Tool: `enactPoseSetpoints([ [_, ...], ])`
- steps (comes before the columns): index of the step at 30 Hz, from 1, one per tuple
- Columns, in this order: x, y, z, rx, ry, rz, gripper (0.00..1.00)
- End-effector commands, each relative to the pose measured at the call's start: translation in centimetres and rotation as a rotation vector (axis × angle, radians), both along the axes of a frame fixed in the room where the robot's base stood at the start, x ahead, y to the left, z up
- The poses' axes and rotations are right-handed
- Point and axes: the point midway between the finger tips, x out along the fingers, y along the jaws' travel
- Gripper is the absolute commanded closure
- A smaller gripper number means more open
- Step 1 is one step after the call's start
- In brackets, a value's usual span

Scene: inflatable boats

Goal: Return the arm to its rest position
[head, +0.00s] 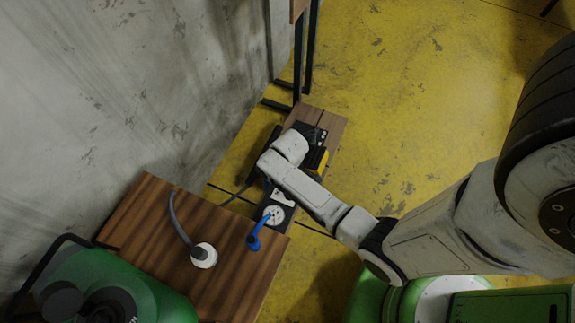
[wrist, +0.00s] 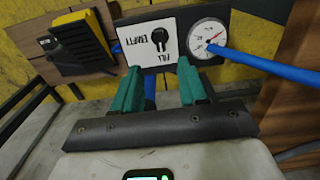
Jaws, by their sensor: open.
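My arm (head: 310,192) reaches from the right side of the head view to the middle, bent over a wooden bench by the wall. Its wrist hides my gripper there. In the wrist view my gripper (wrist: 159,74) has two green fingers spread apart, pointing at a dark panel. The panel carries a white label (wrist: 148,42) with upside-down FILL and EMPTY text and a black lever shape. A round gauge (wrist: 208,37) sits beside it; the gauge also shows in the head view (head: 273,214). A blue piece (wrist: 150,88) shows between the fingers; whether they touch it is unclear.
A blue hose (wrist: 265,68) runs right from beside the gauge. A yellow and black box (wrist: 82,41) stands left of the panel. A wooden tabletop (head: 140,222) holds a white round fitting (head: 204,255) with a grey hose. Yellow floor (head: 420,110) beyond the bench is open.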

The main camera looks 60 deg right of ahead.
Motion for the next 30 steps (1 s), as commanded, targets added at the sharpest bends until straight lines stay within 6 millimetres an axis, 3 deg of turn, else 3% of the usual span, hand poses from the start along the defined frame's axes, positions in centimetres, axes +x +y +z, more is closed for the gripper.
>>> enactPoseSetpoints([
  [10,0.0,0.0,0.0,0.000,0.000,0.000,0.57],
  [14,-0.3,0.6,1.1,-0.007,-0.006,-0.003,0.57],
  [20,-2.0,3.5,6.3,-0.023,-0.032,-0.021,0.57],
  [27,-5.6,7.3,14.1,-0.025,-0.069,-0.058,0.57],
  [30,-6.8,8.3,16.5,-0.020,-0.080,-0.071,0.57],
])
